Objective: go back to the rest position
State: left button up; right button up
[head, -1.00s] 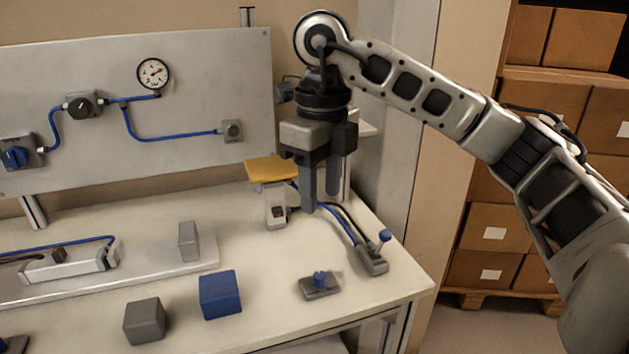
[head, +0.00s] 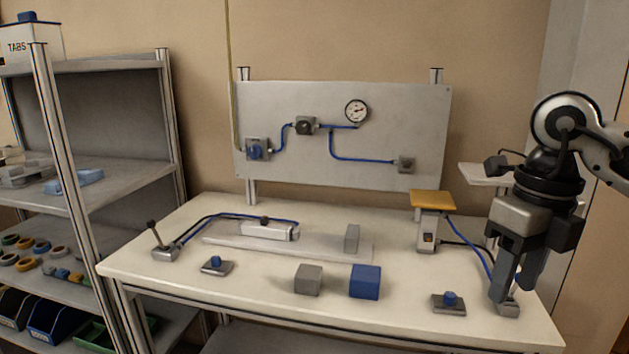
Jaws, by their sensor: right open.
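My right gripper (head: 515,285) points down at the right end of the white workbench (head: 240,305). Its two fingers are apart, with nothing seen between them. In the picture its fingertips cover part of a small grey switch box (head: 508,307); I cannot tell how near they are to it. My left gripper is not in view.
A blue cube (head: 365,282), a grey cube (head: 308,280) and two blue-button boxes (head: 449,302) (head: 216,265) sit along the bench front. A yellow-topped stand (head: 432,200) is left of my gripper. A shelf rack (head: 120,190) stands at left.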

jog(key=s+a+f+n+g+y, duration=0.1)
jog(key=a+f+g+y, duration=0.15)
jog(key=a, duration=0.45)
jog(key=s+a+f+n+g+y, duration=0.1)
jog(key=a+f+y, duration=0.3)
jog(key=a, duration=0.4)
jog(key=s+a+r+m+t+y, duration=0.1)
jog(key=a+r+m+t+y, duration=0.35)
jog(key=a+m+y, duration=0.8)
jog(key=w+d+f+m+t+h, duration=0.2)
jog(key=d+f+m+t+h, duration=0.3)
jog(key=m+t, duration=0.35)
jog(key=w+d+f+m+t+h, duration=0.2)
jog(key=w+d+f+m+t, duration=0.15)
jog(key=f+m+t, duration=0.45)
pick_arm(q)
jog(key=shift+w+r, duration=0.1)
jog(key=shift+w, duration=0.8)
pick_arm(e)
jog(key=s+d+f+m+g+h, duration=0.3)
jog(key=s+f, duration=0.4)
jog(key=f, duration=0.3)
jog(key=s+d+f+m+g+h, duration=0.4)
jog(key=s+d+f+m+h, duration=0.1)
jog(key=f, duration=0.5)
jog(key=s+m+h, duration=0.1)
jog(key=s+m, duration=0.1)
jog(key=shift+d+f+m+h, duration=0.2)
jog(key=shift+f+m+h, duration=0.1)
jog(key=shift+f+m, duration=0.1)
